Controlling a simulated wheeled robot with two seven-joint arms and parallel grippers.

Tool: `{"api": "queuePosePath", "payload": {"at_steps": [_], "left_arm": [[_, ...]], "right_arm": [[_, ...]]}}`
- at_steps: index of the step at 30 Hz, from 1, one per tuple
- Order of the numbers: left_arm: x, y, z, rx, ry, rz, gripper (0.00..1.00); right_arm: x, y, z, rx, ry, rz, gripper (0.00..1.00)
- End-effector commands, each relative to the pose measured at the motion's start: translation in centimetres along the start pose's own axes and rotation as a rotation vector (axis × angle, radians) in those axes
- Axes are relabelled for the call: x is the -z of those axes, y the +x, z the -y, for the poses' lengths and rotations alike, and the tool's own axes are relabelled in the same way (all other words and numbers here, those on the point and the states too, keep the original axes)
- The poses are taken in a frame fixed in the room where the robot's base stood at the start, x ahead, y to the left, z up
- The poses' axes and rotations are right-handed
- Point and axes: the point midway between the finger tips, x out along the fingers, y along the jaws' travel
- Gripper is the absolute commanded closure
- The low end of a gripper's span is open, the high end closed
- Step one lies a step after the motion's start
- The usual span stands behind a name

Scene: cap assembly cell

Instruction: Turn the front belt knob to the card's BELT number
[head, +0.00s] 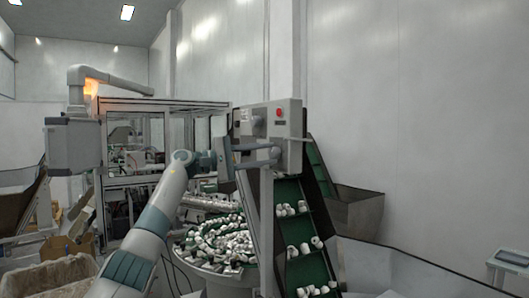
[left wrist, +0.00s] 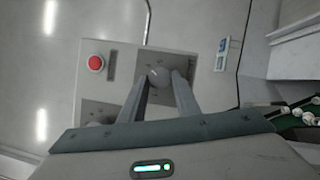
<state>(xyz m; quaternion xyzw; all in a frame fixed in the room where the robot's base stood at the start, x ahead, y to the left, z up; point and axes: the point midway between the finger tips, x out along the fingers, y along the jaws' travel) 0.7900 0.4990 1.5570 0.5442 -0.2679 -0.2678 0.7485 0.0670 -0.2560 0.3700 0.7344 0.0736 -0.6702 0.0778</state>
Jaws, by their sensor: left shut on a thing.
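A grey control box (head: 290,118) stands on a post in the middle of the head view, with a red button on its face. My left gripper (head: 278,155) reaches its lower part from the left. In the left wrist view the fingers of my left gripper (left wrist: 166,78) are shut on a round grey knob (left wrist: 156,73) on the box face. The knob's pointer and any numbers around it are too small or hidden to read. A second round part (left wrist: 95,124) is partly hidden behind the gripper body. No BELT number can be read. My right gripper is out of view.
The red button (left wrist: 95,63) is near the gripped knob. A green belt (head: 308,268) carrying white caps rises below the box. A round bowl (head: 205,262) full of caps stands to its left. A grey hopper (head: 358,212) stands behind right.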

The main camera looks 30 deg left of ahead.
Motion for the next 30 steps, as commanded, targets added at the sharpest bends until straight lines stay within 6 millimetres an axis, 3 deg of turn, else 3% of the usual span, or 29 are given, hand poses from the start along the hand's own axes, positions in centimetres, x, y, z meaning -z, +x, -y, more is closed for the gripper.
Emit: {"api": "queuePosePath", "payload": {"at_steps": [11, 12, 14, 25, 30], "left_arm": [[0.1, 0.0, 0.1, 0.004, 0.005, -0.001, 0.93], [0.1, 0.0, 0.1, 0.004, 0.005, -0.001, 0.64], [0.1, 0.0, 0.1, 0.004, 0.005, -0.001, 0.52], [0.1, -0.2, 0.1, 0.002, 0.004, -0.001, 0.52], [0.1, -1.2, 0.2, 0.001, 0.005, -0.001, 0.52]], "right_arm": [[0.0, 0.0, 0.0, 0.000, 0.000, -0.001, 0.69], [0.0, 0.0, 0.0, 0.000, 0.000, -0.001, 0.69], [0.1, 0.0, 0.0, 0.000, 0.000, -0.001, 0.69], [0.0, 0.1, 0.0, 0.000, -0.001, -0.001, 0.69], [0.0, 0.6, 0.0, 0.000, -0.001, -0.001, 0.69]]}}
